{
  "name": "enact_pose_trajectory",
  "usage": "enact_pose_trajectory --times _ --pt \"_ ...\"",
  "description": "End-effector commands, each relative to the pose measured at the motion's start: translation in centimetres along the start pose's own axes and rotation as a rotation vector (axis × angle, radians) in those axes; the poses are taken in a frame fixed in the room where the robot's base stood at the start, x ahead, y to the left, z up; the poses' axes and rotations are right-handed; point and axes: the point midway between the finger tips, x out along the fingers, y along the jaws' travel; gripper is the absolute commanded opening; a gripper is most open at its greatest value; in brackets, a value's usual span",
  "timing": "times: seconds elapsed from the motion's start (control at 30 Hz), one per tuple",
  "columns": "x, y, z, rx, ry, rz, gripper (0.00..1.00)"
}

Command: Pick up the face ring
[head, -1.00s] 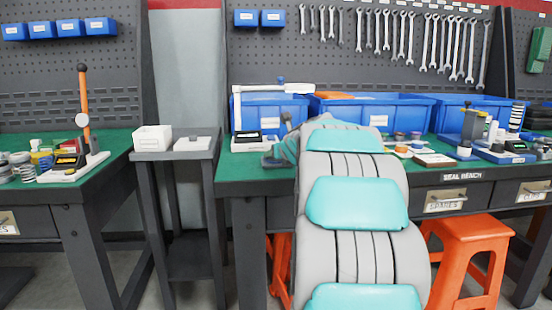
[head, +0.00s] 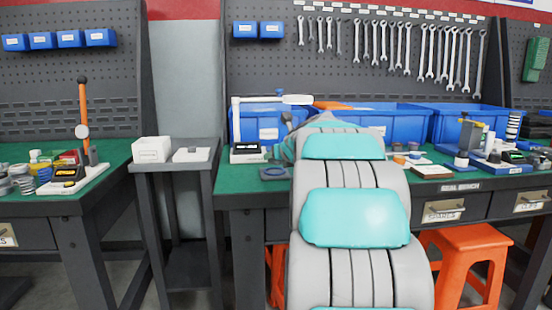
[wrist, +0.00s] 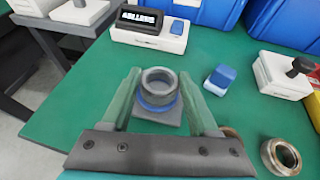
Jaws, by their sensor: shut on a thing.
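A grey face ring (wrist: 159,79) sits between the green fingers of my gripper (wrist: 158,77) in the wrist view. My gripper is shut on it. Under the ring a blue band (wrist: 157,103) and a dark square pad (wrist: 170,118) show in the wrist view. In the head view the pad (head: 274,173) lies on the green bench top, left of my arm, with a dark round shape on it. My arm hides most of the gripper and the ring in the head view.
A white device with a display (wrist: 150,30) stands behind the pad. A blue block (wrist: 220,79), a white block with a black knob (wrist: 284,75) and a metal ring (wrist: 281,156) are to the right. Blue bins (head: 375,120) line the back. Bare green bench lies left of the pad.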

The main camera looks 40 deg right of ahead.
Motion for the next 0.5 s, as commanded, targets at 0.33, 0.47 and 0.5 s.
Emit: enact_pose_trajectory --times 0.33,0.47,0.5 --pt "-5.8 0.5 -1.4 0.0 -0.007 -0.001 0.07" --pt "-8.3 0.7 -2.4 -0.002 -0.004 0.0 0.07" --pt "-9.1 0.7 -2.5 -0.002 -0.006 0.0 0.07"
